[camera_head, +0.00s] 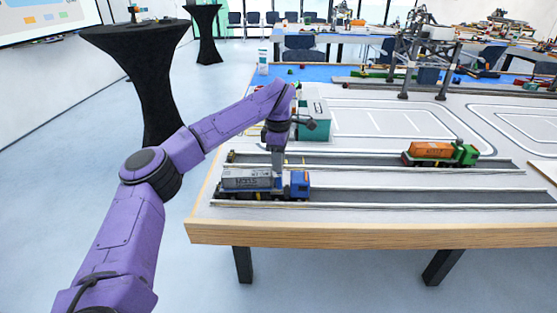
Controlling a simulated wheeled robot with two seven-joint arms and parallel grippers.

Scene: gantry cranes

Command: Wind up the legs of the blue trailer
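The blue truck (299,184) stands in the front lane at the left end of the table, facing right. Its trailer carries a grey container (245,179) with lettering on its side. The trailer's legs are too small to make out. My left arm reaches in from the left, and my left gripper (278,163) points down just behind the truck, near the gap between container and cab. Its fingertips are partly hidden by the truck, so I cannot tell whether it touches anything or is open. My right gripper is not in view.
A green truck (466,154) with an orange container (431,149) stands in the rear lane to the right. A teal block-like building (314,122) stands behind my gripper. A gantry crane (424,50) is at the back. The front lane right of the blue truck is clear.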

